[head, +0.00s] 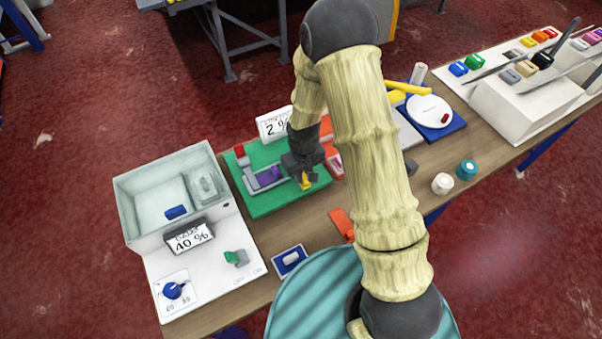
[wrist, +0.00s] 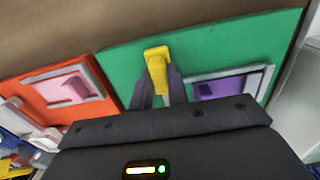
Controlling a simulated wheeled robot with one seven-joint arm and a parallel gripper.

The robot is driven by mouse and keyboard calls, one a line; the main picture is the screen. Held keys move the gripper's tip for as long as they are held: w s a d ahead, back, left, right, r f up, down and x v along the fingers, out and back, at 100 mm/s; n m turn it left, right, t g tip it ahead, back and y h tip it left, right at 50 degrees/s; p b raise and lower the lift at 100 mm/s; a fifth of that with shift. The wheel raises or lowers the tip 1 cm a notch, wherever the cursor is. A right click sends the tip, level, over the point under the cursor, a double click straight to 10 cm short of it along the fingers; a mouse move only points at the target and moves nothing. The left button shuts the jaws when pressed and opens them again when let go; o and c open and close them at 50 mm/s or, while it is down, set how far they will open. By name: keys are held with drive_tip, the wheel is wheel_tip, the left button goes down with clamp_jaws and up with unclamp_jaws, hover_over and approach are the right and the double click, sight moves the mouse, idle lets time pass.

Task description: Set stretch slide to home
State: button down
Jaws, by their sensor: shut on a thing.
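The green board (head: 262,207) lies on the bench in the head view and also fills the upper right of the wrist view (wrist: 215,45). A yellow handle (wrist: 157,58) stands on it, and its lower part shows in the head view (head: 306,183). My gripper (wrist: 158,82) is shut on this handle, with a dark finger on each side. A white display (head: 272,125) behind the board reads 2 %; its small upper word is hard to read. My gripper hides much of the slide's track, so I cannot tell its end marks.
A purple piece (head: 269,175) in a grey frame sits left of my gripper on the board. A grey-white basin unit (head: 170,180) with a 40 % display (head: 189,237) stands at the left. An orange-red board (wrist: 60,95) adjoins the green one.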

drive_tip(key=shift+s+a, duration=0.1)
drive_tip(key=shift+a, duration=0.1)
drive_tip(key=c, duration=1.4)
unclamp_jaws()
drive_tip(key=shift+s+a, duration=0.1)
drive_tip(key=shift+o, duration=0.2)
wheel_tip(320, 180, up, 18)
drive_tip(key=b, duration=0.2)
drive_tip(key=shift+f, duration=0.25)
